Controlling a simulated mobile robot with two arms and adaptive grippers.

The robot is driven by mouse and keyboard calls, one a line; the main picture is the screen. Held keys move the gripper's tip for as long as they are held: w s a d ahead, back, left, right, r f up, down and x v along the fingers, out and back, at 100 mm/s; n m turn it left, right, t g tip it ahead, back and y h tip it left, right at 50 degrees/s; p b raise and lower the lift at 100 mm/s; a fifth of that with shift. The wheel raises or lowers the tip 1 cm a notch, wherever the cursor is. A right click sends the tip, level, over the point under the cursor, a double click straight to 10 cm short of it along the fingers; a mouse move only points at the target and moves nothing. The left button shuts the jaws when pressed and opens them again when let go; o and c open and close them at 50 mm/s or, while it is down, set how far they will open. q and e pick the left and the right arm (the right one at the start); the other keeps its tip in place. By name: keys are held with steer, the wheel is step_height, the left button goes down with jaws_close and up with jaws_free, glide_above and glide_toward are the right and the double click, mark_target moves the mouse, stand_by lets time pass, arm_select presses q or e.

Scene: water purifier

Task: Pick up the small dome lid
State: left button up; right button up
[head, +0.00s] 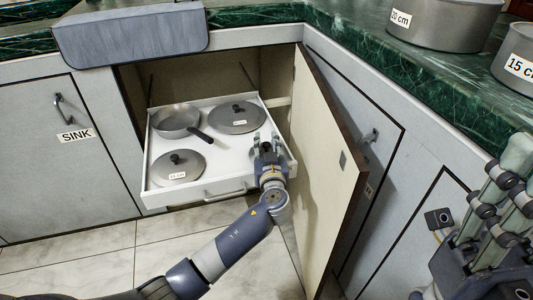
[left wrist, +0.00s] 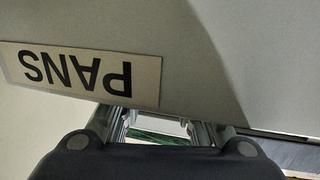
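Two grey lids with dark knobs lie in the white pull-out drawer (head: 158,192). The front-left lid (head: 184,173) looks slightly smaller and has a small white label, too small to read surely. The back-right lid (head: 236,122) also has a label. My left gripper (head: 265,137) is at the drawer's right side, in front of the back-right lid and well right of the front-left one. Its fingers are apart with nothing seen between them; they also show apart in the left wrist view (left wrist: 157,128). My right gripper (head: 511,172) is at the right edge, its opening unclear.
A grey pan (head: 175,121) with a dark handle sits at the drawer's back left. The open cabinet door (head: 318,160) stands close to the right of my left arm. Pots (head: 440,22) stand on the green counter.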

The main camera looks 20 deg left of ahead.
arm_select(q)
jaws_close()
steer(key=shift+r, duration=0.15)
